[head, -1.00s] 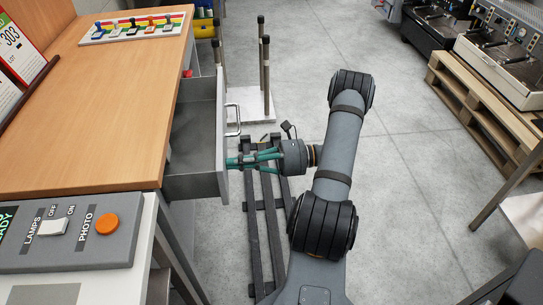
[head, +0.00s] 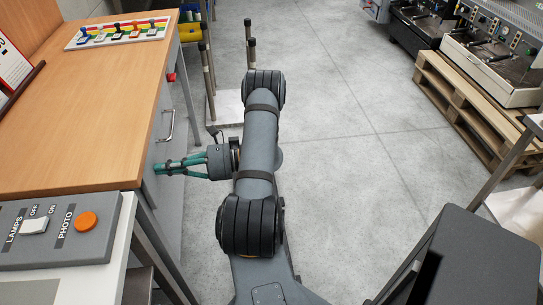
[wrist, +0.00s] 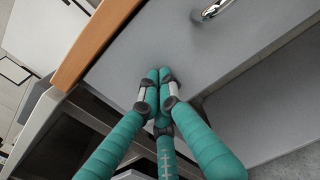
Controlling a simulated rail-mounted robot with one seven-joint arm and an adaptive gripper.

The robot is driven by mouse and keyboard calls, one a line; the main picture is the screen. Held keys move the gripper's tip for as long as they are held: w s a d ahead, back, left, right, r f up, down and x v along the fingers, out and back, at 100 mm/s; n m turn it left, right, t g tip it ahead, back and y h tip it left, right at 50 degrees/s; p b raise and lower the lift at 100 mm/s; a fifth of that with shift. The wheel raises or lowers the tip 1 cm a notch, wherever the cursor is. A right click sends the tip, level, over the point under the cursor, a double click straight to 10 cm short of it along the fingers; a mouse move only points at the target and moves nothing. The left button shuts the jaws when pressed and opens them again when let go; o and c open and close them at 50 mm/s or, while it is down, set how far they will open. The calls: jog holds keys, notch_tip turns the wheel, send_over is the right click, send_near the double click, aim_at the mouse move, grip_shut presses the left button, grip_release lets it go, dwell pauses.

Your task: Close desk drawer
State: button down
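The desk drawer (head: 160,150) is a grey front with a metal bar handle (head: 166,125), under the wooden desk top (head: 90,120). In the head view its front sits about flush with the desk side, and no open interior shows. My gripper (head: 160,167) has teal fingers drawn together, with their tips at the drawer front, nearer the camera than the handle. The wrist view shows the fingertips (wrist: 160,75) together against or very close to the grey drawer front (wrist: 190,60). Nothing is held between them.
A control panel with an orange button (head: 86,221) is at the lower left. A row of stamps (head: 118,33) lies on the desk. Upright posts (head: 250,40) stand behind my arm. Espresso machines on a pallet (head: 480,100) are at the right. The middle floor is clear.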

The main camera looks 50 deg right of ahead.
jog(key=shift+w+r, duration=0.1)
jog(key=v, duration=1.4)
jog(key=shift+b, duration=0.35)
jog(key=x, duration=1.4)
jog(key=shift+p, duration=0.35)
